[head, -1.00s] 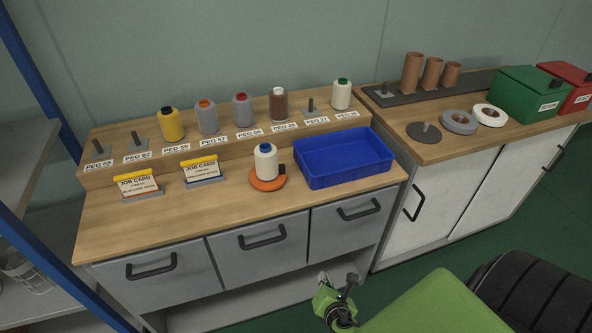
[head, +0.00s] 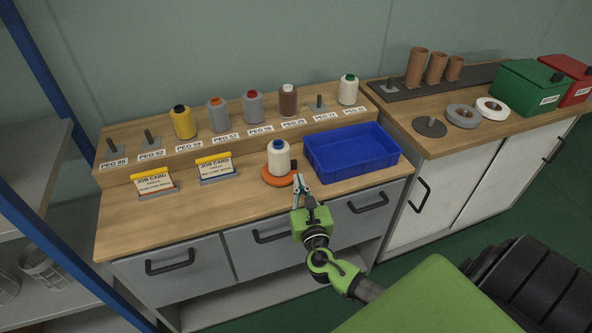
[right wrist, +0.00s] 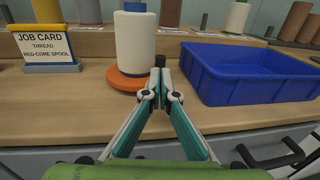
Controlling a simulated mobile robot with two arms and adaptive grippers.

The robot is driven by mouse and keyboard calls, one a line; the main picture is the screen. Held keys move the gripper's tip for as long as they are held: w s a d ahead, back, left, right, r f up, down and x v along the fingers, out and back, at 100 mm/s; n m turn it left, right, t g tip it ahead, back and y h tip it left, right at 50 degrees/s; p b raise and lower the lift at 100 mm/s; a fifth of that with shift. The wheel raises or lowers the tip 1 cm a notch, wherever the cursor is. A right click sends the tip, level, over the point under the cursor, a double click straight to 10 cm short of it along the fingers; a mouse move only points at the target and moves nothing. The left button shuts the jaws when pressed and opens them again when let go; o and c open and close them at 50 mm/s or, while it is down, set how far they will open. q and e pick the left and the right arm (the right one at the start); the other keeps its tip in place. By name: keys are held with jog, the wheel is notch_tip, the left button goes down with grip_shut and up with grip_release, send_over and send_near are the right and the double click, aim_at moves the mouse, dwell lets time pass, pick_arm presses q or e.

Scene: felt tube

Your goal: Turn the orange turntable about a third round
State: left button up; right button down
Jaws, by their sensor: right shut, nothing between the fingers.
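The orange turntable (head: 272,179) lies on the wooden worktop, left of the blue bin. A white spool with a blue top (head: 278,157) stands upright on it, and a small dark knob (head: 294,164) shows at its right side. My right gripper (head: 298,180) is shut and empty, at the turntable's right front edge. In the right wrist view its fingertips (right wrist: 158,72) overlap the right edge of the turntable (right wrist: 124,80), just below the dark knob (right wrist: 160,60). I cannot tell whether they touch. My left gripper is out of view.
The blue bin (head: 318,166) stands close on the right. Two job cards (head: 153,182) stand to the left, with bare worktop between. Behind is a raised shelf with pegs and several spools (head: 220,117). Drawers with handles (head: 272,236) are below the front edge.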

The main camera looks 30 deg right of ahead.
aim_at(296, 165)
jog(key=shift+x, duration=2.3)
jog(key=shift+w+d, duration=0.15)
jog(key=shift+d, duration=0.15)
jog(key=shift+w+d+f, duration=0.1)
jog(key=shift+d, duration=0.1)
jog(key=shift+w+d+b, duration=0.15)
jog(key=shift+d+b, duration=0.1)
jog(key=shift+b, duration=0.35)
jog(key=n+y+b, duration=0.2)
jog(key=y, duration=0.1)
jog(key=w+n+t+y+b, duration=0.1)
jog(key=shift+d+y, duration=0.3)
jog(key=shift+d, duration=0.1)
jog(key=shift+w+b, duration=0.25)
jog(key=shift+b, duration=0.3)
jog(key=shift+w+d, duration=0.1)
jog(key=shift+d, duration=0.05)
